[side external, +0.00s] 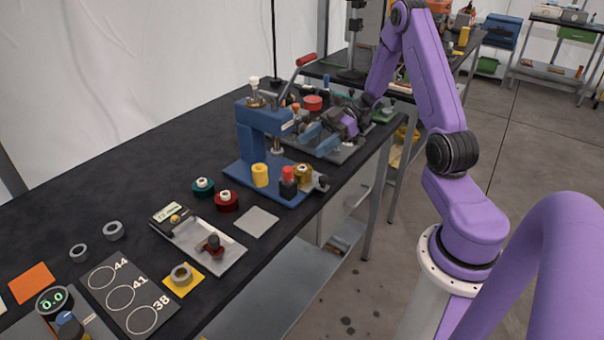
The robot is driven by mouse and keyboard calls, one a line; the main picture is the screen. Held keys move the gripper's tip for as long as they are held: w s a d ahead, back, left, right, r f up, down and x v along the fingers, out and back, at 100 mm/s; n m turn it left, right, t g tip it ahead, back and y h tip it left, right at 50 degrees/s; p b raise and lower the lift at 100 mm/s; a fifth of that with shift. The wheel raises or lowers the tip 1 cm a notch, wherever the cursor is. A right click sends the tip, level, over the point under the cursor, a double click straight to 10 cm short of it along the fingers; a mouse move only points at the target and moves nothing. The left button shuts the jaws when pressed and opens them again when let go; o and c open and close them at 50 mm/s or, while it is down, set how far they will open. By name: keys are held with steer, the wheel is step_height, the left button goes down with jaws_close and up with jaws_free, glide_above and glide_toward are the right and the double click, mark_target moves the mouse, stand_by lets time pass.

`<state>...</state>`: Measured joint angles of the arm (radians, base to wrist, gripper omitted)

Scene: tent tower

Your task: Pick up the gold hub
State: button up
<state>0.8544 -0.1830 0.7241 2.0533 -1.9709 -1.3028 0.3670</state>
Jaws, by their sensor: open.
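The gold hub (303,172) is a small gold spool-like piece with a lighter top. It stands at the right end of the blue press base, just right of a red-topped black piece (288,182). My gripper (307,137) is behind and above the hub, beside the blue press (262,125), and is apart from the hub. It is open. The fingertips are small and partly lost among the press parts, so anything between them is hard to make out.
A yellow cylinder (260,175) stands on the press base. A teal hub (203,187) and a red hub (226,200) stand left of it. A grey square plate (257,221) lies near the bench's front edge. The bench's back left is clear.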

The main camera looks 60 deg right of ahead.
mark_target(305, 166)
steer(key=shift+f, duration=1.2)
step_height(305, 166, down, 3)
steer(key=shift+f, duration=0.15)
steer(key=shift+x, duration=1.45)
steer(key=c, duration=0.8)
